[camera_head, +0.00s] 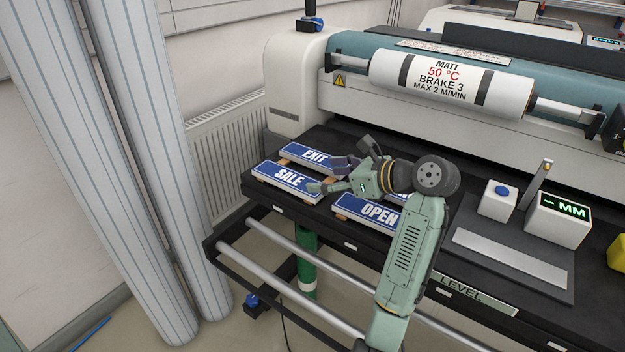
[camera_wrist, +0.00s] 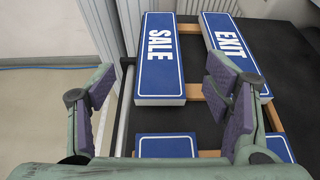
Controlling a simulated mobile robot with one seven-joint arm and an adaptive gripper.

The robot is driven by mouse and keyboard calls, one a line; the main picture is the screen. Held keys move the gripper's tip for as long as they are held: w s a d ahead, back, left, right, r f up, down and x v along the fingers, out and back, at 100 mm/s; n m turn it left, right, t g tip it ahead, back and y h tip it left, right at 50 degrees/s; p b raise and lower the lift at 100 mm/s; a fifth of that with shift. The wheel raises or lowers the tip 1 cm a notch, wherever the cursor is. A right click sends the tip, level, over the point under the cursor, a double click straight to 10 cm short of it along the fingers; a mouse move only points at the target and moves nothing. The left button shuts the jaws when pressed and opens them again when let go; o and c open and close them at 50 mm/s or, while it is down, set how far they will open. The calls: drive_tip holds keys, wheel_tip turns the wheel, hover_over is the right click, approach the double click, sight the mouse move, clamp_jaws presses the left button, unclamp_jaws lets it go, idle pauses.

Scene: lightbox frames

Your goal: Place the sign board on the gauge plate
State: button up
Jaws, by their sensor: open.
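Several blue sign boards with white lettering lie on wooden strips on the dark table. The SALE board (camera_head: 287,180) is at the left and also shows in the wrist view (camera_wrist: 160,60). The EXIT board (camera_head: 309,156) lies beside it, also in the wrist view (camera_wrist: 232,50). The OPEN board (camera_head: 366,213) is nearer the front; another board is mostly hidden behind my arm. My gripper (camera_head: 330,175) is open and empty near the right ends of SALE and EXIT. In the wrist view its purple-padded fingers (camera_wrist: 163,88) stand wide apart. The silver gauge plate (camera_head: 512,257) is bare, at the right.
A gauge box (camera_head: 558,220) reading "-- MM" and a white box with a blue button (camera_head: 498,199) stand behind the plate. A large machine with a white roller (camera_head: 450,78) rises along the back. Metal bars (camera_head: 300,270) run along the table's front.

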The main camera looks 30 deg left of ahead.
drive_tip(key=shift+d+r, duration=0.2)
drive_tip(key=shift+d, duration=0.2)
